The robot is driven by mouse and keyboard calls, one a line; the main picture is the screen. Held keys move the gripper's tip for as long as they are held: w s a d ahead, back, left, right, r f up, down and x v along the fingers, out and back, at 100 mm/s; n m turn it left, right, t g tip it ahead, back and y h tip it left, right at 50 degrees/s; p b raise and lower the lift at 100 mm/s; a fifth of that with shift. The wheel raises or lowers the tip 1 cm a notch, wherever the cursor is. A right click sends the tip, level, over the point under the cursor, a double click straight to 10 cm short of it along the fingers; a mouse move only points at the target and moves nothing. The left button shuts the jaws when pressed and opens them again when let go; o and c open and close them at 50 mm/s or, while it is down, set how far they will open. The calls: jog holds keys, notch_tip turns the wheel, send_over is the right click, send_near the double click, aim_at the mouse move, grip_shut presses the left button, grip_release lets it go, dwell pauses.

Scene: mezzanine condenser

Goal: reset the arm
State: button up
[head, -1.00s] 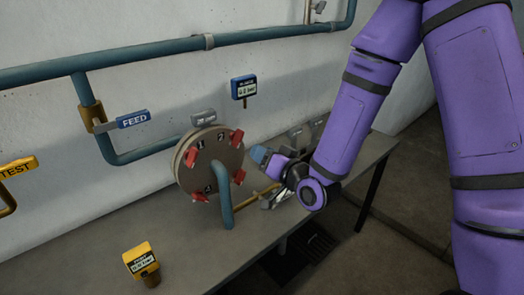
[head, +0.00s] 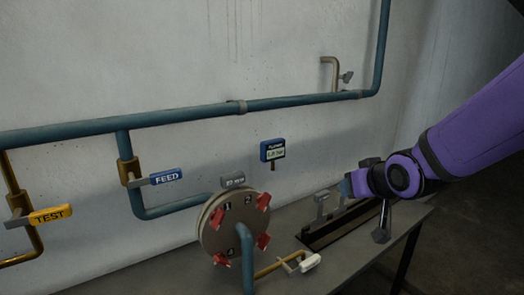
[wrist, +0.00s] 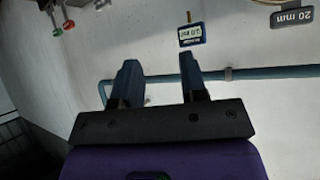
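My purple arm (head: 480,125) reaches in from the right of the head view. My gripper (head: 346,187) is at its end, above the right part of the bench and to the right of the round flanged plate. In the wrist view the two dark blue fingers of my gripper (wrist: 158,62) stand apart with nothing between them. The wrist view is upside down and shows the wall, the blue pipe and a small blue gauge beyond the fingers.
The round plate (head: 226,228) with red clamps stands on the bench (head: 150,272). A blue gauge (head: 272,150), the FEED handle (head: 165,177) and the TEST handle (head: 50,215) are along the wall. A rack (head: 340,226) lies below my gripper. The floor at right is clear.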

jog(key=s+d+r+m+g+h, duration=0.1)
jog(key=s+d+r, duration=0.3)
jog(key=s, duration=0.7)
jog(key=s+d+r+m+g+h, duration=0.1)
jog(key=s+d+r+g, duration=0.3)
jog(key=s, duration=0.7)
jog(key=shift+s+d+r, duration=0.15)
jog(key=shift+d+r, duration=0.15)
jog(key=shift+d, duration=0.45)
